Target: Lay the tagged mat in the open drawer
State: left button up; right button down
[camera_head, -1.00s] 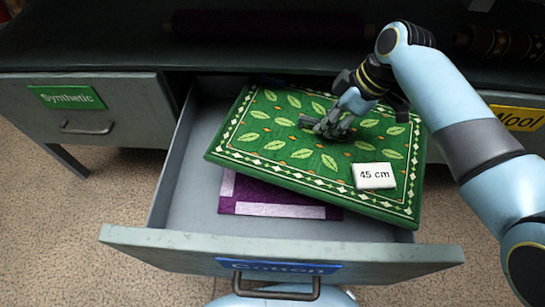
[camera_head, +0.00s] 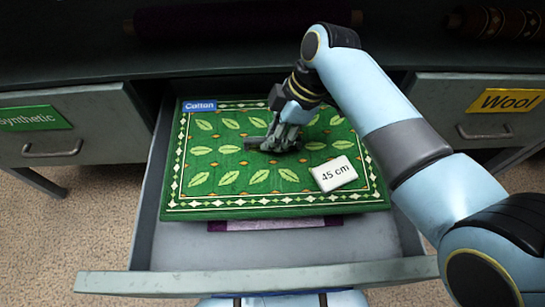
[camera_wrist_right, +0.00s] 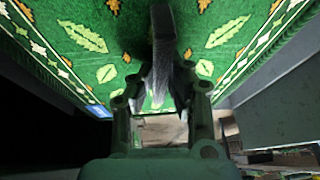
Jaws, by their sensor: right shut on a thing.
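The tagged mat (camera_head: 215,165) is green with leaves and a pale diamond border. It carries a blue "Cotton" tag (camera_head: 200,105) at its far left corner and a white "45 cm" card (camera_head: 334,173) near its right side. It lies roughly level over the open drawer (camera_head: 170,256), squared to it; I cannot tell whether it touches what is below. My right gripper (camera_head: 272,144) is shut on the mat near its middle; the mat also fills the top of the right wrist view (camera_wrist_right: 88,37). My left gripper is not in view.
A purple mat (camera_head: 270,224) with a pale border lies in the drawer, mostly hidden under the green mat. Closed drawers labelled "Synthetic" (camera_head: 35,118) and "Wool" (camera_head: 510,101) flank it. Rolled rugs (camera_head: 240,18) lie on the dark top behind.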

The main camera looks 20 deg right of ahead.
aim_at(275, 155)
notch_tip(275, 155, down, 7)
jog(key=b, duration=0.2)
jog(key=shift+b, duration=0.35)
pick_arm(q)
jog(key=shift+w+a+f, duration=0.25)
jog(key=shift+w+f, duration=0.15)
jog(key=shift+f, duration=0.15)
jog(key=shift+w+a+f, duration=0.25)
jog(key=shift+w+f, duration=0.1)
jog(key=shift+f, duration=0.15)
pick_arm(e)
jog(key=shift+r, duration=0.15)
jog(key=c, duration=1.8)
grip_release()
jog(key=shift+f, duration=0.25)
jog(key=o, duration=0.5)
jog(key=shift+c, duration=0.2)
jog(key=shift+r, duration=0.1)
